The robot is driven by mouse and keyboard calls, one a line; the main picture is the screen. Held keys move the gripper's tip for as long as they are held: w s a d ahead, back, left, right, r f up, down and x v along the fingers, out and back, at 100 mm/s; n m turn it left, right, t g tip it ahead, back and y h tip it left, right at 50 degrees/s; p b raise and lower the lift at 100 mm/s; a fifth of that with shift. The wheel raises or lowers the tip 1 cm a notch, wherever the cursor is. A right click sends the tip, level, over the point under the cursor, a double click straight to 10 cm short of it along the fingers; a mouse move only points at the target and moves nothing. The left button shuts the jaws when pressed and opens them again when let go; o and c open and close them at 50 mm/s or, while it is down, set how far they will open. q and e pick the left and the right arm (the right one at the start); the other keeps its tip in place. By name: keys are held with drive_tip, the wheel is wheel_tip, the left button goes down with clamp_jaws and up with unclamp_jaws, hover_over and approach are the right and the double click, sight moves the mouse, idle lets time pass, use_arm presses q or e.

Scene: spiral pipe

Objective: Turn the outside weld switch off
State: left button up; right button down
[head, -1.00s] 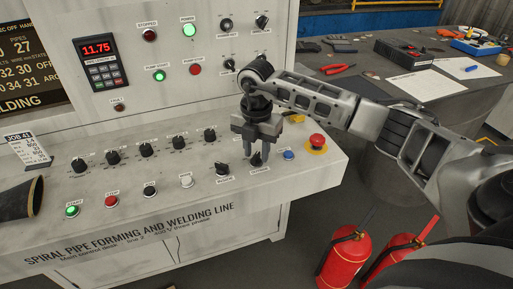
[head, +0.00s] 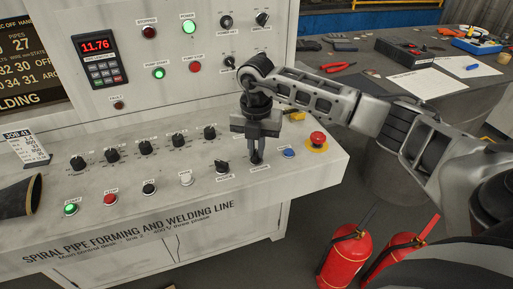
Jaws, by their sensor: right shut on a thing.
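The outside weld switch appears to be the dark rotary knob (head: 256,158) at the right of the desk's lower row, above a label too small to read. My right gripper (head: 256,152) points down over it, its fingers shut on the knob and hiding most of it. Which way the knob points cannot be made out. A similar black switch (head: 222,166), with its own label, stands just left of it. My left gripper is not in view.
A blue button (head: 289,153) and a red emergency stop (head: 317,139) on yellow sit close right of my gripper. Several black knobs, a white button (head: 186,178) and the lit green start button (head: 71,209) lie left. Red extinguishers (head: 345,258) stand on the floor at right.

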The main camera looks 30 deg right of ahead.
drive_tip(key=n+b, duration=0.1)
drive_tip(key=n, duration=0.3)
drive_tip(key=shift+w+n, duration=0.1)
drive_tip(key=shift+n, duration=0.2)
drive_tip(key=n+b, duration=0.1)
drive_tip(key=n, duration=0.2)
drive_tip(key=shift+n, duration=0.3)
drive_tip(key=n+b, duration=0.1)
drive_tip(key=n, duration=0.3)
drive_tip(key=shift+a+b, duration=0.15)
drive_tip(key=shift+b, duration=0.2)
drive_tip(key=n, duration=0.2)
drive_tip(key=shift+r+n+b, duration=0.1)
drive_tip(key=shift+n+b, duration=0.2)
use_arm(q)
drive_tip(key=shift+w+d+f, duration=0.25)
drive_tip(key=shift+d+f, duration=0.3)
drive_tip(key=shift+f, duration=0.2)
use_arm(e)
drive_tip(key=shift+n, duration=0.3)
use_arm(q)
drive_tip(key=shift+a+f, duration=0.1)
use_arm(e)
drive_tip(key=c, duration=1.5)
unclamp_jaws()
